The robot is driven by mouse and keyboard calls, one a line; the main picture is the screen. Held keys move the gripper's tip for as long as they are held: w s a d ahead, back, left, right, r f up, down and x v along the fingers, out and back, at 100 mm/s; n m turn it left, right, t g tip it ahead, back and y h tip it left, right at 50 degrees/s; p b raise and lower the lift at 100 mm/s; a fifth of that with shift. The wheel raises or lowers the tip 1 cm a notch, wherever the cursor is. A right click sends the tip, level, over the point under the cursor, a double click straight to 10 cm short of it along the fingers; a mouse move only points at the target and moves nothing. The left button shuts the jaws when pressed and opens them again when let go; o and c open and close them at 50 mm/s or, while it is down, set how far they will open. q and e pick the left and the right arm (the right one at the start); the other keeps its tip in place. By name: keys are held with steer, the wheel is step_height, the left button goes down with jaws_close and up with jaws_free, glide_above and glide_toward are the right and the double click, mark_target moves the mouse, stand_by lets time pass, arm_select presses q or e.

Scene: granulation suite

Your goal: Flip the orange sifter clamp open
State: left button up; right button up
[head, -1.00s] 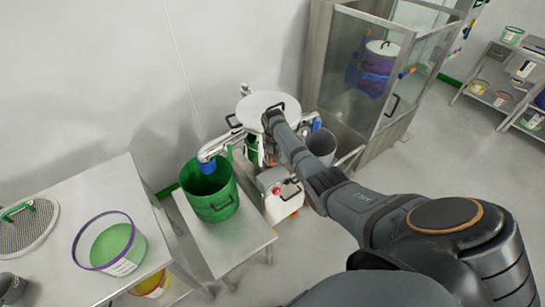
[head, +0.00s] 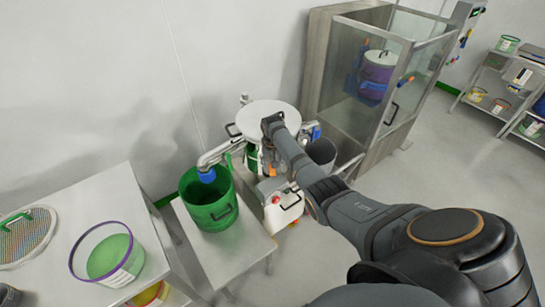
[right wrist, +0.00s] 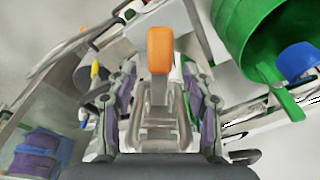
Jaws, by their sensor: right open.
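The sifter, with a round white lid (head: 262,112), stands against the back wall in the head view. The orange clamp (right wrist: 160,50) shows upright in the middle of the right wrist view, on a grey metal bracket. My right gripper (right wrist: 160,78) is open, with one finger on each side of the clamp's line. I cannot tell whether either finger touches it. In the head view my right arm reaches over the sifter and hides much of its front, and the clamp is not clearly visible there. My left gripper is not in view.
A green bucket (head: 206,212) stands under the blue-ended outlet (head: 207,175) on a low metal table (head: 233,257). A grey bin (head: 321,154) is right of the sifter. A glass-walled booth (head: 352,112) stands behind. A purple-rimmed tub (head: 108,260) is at left.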

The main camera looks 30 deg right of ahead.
mark_target(273, 170)
step_height(273, 170, up, 11)
steer(key=s, duration=0.1)
steer(key=shift+s+a+r, duration=0.15)
steer(key=shift+s+a, duration=0.15)
steer(key=shift+a, duration=0.05)
steer(key=shift+c, duration=0.4)
